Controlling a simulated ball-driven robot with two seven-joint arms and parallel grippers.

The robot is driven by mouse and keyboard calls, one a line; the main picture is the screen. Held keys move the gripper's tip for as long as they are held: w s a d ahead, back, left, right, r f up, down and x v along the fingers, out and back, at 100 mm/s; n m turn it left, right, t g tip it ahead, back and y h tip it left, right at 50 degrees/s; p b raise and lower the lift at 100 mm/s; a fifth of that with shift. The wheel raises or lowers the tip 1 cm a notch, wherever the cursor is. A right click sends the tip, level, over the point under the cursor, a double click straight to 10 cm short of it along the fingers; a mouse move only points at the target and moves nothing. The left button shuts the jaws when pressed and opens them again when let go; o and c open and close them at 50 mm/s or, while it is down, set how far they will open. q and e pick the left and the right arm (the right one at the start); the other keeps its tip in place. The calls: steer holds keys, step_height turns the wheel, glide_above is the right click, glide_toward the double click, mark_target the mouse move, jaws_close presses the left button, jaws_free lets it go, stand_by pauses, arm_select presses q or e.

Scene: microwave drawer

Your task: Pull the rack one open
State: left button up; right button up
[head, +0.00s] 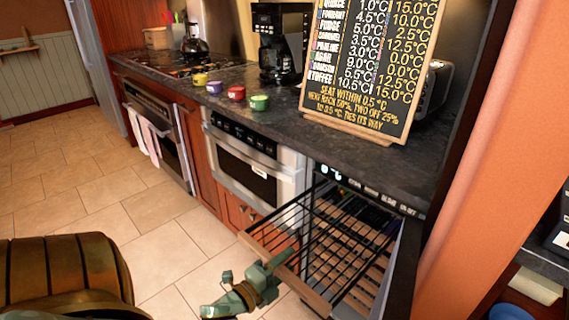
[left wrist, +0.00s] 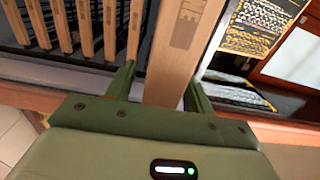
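The pulled-out rack (head: 312,232) has black wires and a wooden front rail (head: 313,298). It sticks well out of the open cooler under the counter at the right. My left gripper (head: 282,262) is at the middle of this rail. In the left wrist view, my left gripper's two green fingers (left wrist: 160,88) stand on either side of the wooden rail (left wrist: 180,50). A gap shows between the left finger and the rail, so the fingers look open around it. My right gripper is not in view.
More wooden slatted racks (head: 350,240) lie inside the cooler below. A steel oven (head: 255,170) is left of it. A chalkboard (head: 365,60), coffee maker (head: 280,42) and coloured pots (head: 236,93) stand on the counter. The tiled floor (head: 90,185) is clear at left.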

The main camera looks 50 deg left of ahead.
arm_select(q)
steer(key=s+p, duration=0.2)
steer(key=s, duration=1.4)
steer(key=shift+s+d, duration=0.15)
steer(key=shift+d, duration=0.3)
